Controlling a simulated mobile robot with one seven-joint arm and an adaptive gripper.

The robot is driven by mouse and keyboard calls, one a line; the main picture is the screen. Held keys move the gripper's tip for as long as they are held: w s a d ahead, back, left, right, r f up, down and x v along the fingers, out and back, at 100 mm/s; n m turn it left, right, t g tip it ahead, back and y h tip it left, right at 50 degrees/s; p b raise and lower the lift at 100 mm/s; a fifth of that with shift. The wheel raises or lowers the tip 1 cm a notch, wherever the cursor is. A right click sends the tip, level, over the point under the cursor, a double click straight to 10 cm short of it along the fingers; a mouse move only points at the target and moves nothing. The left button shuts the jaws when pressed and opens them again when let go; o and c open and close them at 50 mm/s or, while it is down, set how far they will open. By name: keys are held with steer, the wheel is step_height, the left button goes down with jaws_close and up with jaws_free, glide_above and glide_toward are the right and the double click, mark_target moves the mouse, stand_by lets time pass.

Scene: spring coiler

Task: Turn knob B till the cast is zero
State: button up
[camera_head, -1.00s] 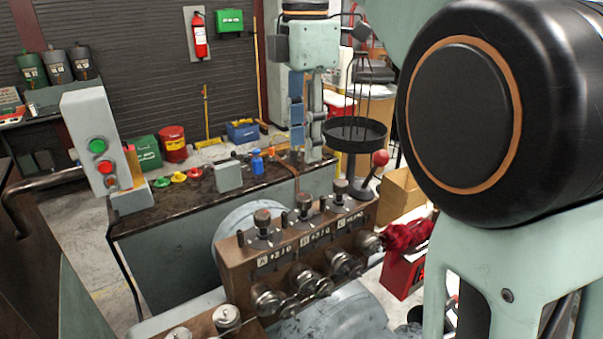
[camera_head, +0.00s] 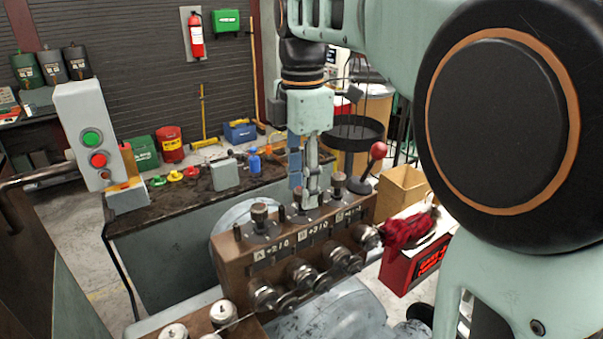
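A brown block (camera_head: 232,268) carries a row of upright knobs with dark caps and lettered plates. Knob A (camera_head: 259,213) stands at the left and knob C (camera_head: 338,183) at the right. My gripper (camera_head: 311,197) points straight down at the middle position, where knob B stands. Its fingers hide most of that knob, so I cannot tell whether they are around it or touching it. A red-lit display (camera_head: 432,262) is at the right; its text is too small to read.
A red-ball lever (camera_head: 378,150) stands close to the right of knob C. A red cloth (camera_head: 408,231) lies beside the block's right end. Rollers (camera_head: 302,273) line the block's front. A button box (camera_head: 92,140) stands at the left.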

steer(key=shift+c, duration=0.4)
jaws_close()
steer(key=shift+m, duration=0.3)
